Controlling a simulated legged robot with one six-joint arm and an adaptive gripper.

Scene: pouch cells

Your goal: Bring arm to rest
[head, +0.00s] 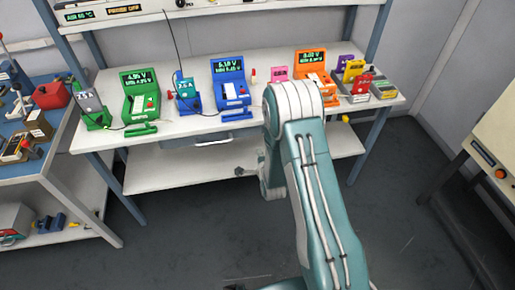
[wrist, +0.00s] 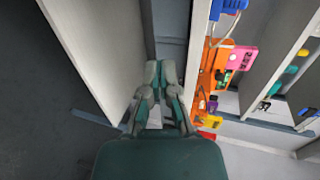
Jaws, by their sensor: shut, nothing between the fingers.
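My gripper (wrist: 160,72) shows in the wrist view with its two fingertips together and nothing between them. In the head view, my gripper (head: 243,171) points left, below the front edge of the workbench (head: 190,143) and in front of its lower shelf. My arm rises from the bottom of the head view, bends at the bench's front edge and hides part of the bench. On the bench stand a green meter (head: 139,93), a blue meter (head: 230,82) and an orange meter (head: 315,72). In the wrist view, the orange meter (wrist: 215,75) lies to the right of my gripper.
A pink block (head: 277,73) and yellow and red pouches stand near the orange meter. A second bench (head: 70,160) with tools is at left. Another table (head: 497,137) is at right. Grey floor (head: 180,240) in front of the bench is clear.

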